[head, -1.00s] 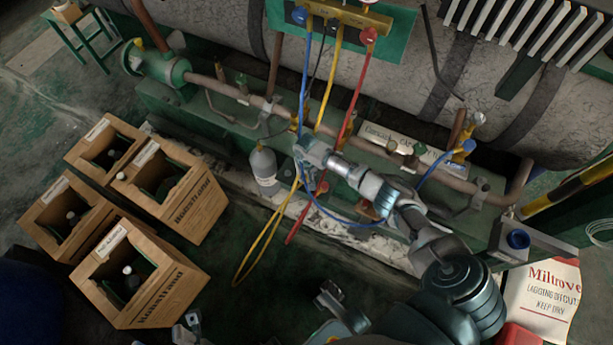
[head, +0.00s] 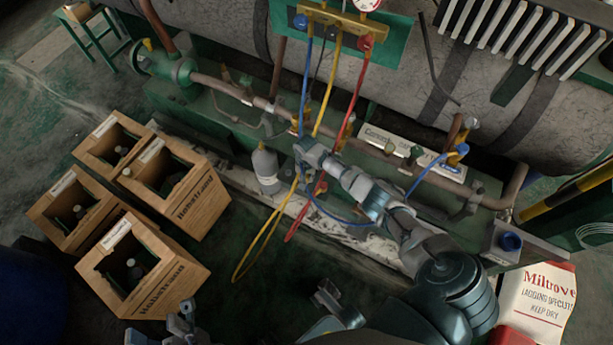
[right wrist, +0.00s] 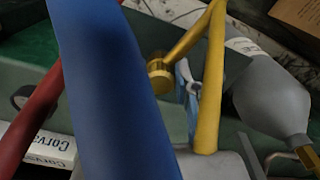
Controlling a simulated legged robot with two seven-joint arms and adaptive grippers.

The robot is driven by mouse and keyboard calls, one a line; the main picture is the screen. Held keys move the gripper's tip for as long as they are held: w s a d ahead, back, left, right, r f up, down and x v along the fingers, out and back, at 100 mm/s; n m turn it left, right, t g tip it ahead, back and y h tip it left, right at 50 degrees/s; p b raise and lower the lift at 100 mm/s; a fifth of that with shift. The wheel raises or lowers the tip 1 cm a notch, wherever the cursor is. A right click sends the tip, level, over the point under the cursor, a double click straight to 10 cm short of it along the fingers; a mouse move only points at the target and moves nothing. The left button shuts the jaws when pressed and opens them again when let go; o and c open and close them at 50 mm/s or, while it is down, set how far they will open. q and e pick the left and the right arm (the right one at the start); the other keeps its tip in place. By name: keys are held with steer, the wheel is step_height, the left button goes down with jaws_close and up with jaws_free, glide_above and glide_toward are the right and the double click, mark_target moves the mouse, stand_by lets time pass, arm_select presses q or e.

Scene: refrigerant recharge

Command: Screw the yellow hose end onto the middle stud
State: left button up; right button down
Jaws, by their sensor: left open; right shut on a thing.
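The yellow hose (head: 327,95) runs down from the brass manifold (head: 335,17) past my right gripper (head: 306,152) and hangs in a loop below it. In the right wrist view the yellow hose (right wrist: 209,100) passes a round brass fitting (right wrist: 158,76), with a light blue finger pad beside it. My right gripper is shut, apparently on the yellow hose end; the grip itself is mostly hidden. Fittings stand along the pipe behind; I cannot tell which is the middle stud. My left gripper (head: 256,303) is open and empty at the bottom of the head view.
A blue hose (head: 306,70) crosses close before the right wrist camera and loops to a blue fitting (head: 459,151). A red hose (head: 354,95) hangs alongside. A grey bottle (head: 265,165) stands left of the right gripper. Several wooden crates (head: 160,285) stand at left.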

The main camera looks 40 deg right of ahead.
steer(key=shift+a+m+p, duration=0.1)
steer(key=shift+m+p, duration=0.45)
steer(key=shift+m, duration=1.05)
steer(key=shift+f, duration=0.1)
